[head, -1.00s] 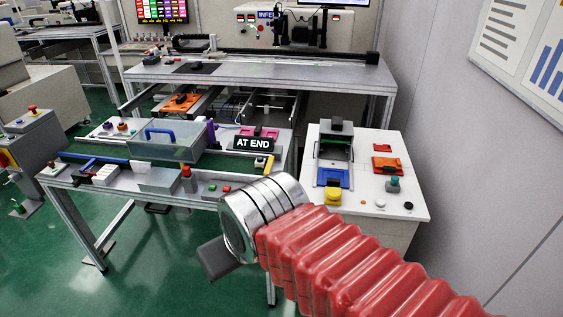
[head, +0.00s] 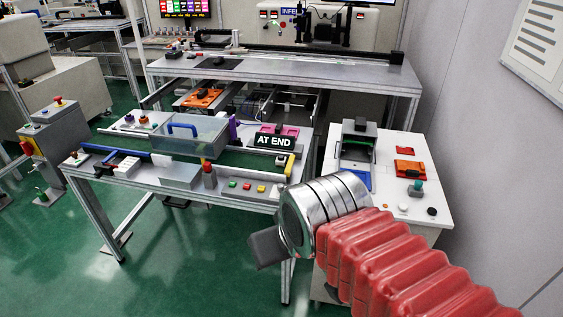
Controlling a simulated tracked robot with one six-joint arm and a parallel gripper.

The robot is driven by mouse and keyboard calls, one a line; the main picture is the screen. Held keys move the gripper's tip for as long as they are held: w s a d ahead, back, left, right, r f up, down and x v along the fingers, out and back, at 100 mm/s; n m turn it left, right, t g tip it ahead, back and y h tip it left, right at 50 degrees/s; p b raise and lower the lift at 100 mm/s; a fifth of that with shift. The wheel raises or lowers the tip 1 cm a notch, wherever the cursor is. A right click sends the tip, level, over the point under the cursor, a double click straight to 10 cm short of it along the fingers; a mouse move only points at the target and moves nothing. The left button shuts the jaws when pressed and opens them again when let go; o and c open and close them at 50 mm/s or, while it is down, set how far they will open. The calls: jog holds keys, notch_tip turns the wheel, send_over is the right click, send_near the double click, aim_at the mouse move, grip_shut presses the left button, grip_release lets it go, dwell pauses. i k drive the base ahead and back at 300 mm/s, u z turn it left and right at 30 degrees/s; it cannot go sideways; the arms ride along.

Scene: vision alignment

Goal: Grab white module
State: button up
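My arm reaches in from the lower right in the head view, with a red ribbed sleeve and a silver wrist. A dark grey part of my gripper (head: 267,248) shows at its end, in front of the near edge of the left table. Its fingers are not clear, so I cannot tell whether it is open or shut. A small white block (head: 128,166) lies at the left front of that table, beside a blue bar. It may be the white module, but it is too small to be sure. My gripper is apart from it, to its right and nearer the camera.
A white cabinet (head: 428,196) with orange and black parts stands at right. A long bench (head: 270,72) stands behind.

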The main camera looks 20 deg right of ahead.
aim_at(280, 160)
jog(key=i, duration=1)
